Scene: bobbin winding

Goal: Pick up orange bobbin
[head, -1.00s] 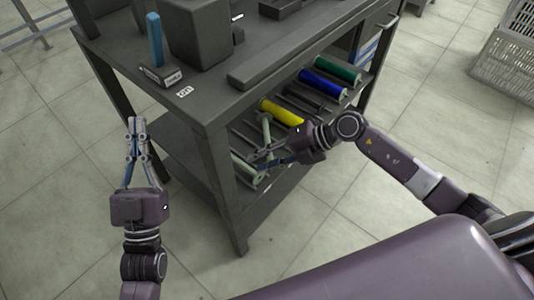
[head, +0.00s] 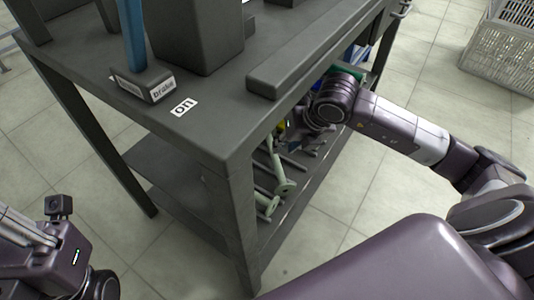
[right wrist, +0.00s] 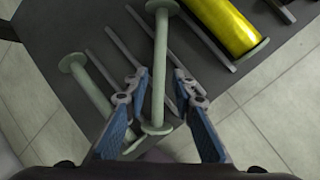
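No orange bobbin shows in either view. In the right wrist view, a pale green bare bobbin (right wrist: 160,70) lies on the rack between the open fingers of my right gripper (right wrist: 160,82); I cannot tell whether they touch it. A second bare bobbin (right wrist: 92,88) lies to its left, and a yellow bobbin (right wrist: 226,26) lies at the upper right. In the head view, my right wrist hides most of the rack and its gripper fingers; bare bobbins (head: 277,168) show below it. My left gripper (head: 30,240) is at the lower left, its fingertips out of frame.
The dark bench (head: 215,125) stands over the rack, with its corner leg (head: 235,215) beside the bobbins. On top are a blue post (head: 132,35), a "brake" block (head: 150,88) and an "on" label (head: 184,106). A crate (head: 500,45) stands on the floor at the upper right.

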